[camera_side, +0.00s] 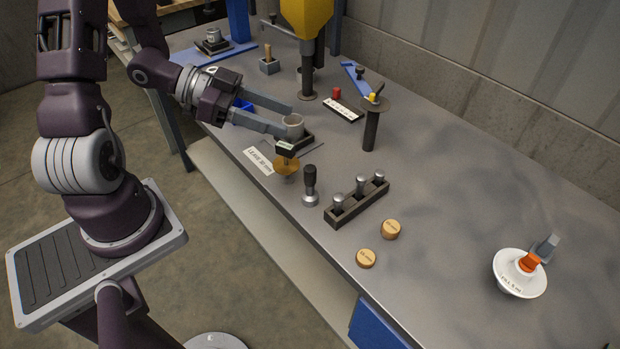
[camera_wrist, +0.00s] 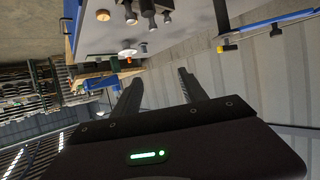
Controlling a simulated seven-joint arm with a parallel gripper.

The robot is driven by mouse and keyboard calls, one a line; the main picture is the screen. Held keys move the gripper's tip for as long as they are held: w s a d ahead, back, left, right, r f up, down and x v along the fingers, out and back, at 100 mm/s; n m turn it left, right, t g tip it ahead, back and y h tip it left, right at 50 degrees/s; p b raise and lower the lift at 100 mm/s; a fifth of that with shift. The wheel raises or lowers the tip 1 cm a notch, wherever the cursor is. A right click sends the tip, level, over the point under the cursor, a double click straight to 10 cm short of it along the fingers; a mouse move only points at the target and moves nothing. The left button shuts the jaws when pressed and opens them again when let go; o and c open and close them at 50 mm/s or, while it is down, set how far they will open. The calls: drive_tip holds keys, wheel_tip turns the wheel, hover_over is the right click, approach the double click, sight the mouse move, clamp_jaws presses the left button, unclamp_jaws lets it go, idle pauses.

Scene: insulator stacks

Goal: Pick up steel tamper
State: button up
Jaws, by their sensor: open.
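The steel tamper (camera_side: 310,188) stands upright on the bench in the side view, with a black handle and a silver base. It is left of the dark rack. I cannot make it out for sure in the wrist view. My gripper (camera_side: 289,118) is open, up and left of the tamper and apart from it. In the wrist view nothing sits between the fingers of my gripper (camera_wrist: 158,82).
A dark rack (camera_side: 372,208) with several silver-topped pegs stands right of the tamper. Two wooden discs (camera_side: 390,229) lie nearer the front edge. A yellow press (camera_side: 307,18) and a dark post (camera_side: 371,130) stand behind. A white insulator (camera_side: 508,283) is far right. The bench's right side is mostly free.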

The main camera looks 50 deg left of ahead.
approach(310, 172)
wheel_tip(310, 172, down, 2)
drive_tip(key=w+d, duration=0.1)
drive_tip(key=w, duration=0.2)
drive_tip(key=x, duration=0.7)
drive_tip(key=shift+s+d+f, duration=0.1)
drive_tip(key=shift+s+d, duration=0.05)
clamp_jaws()
idle(0.5)
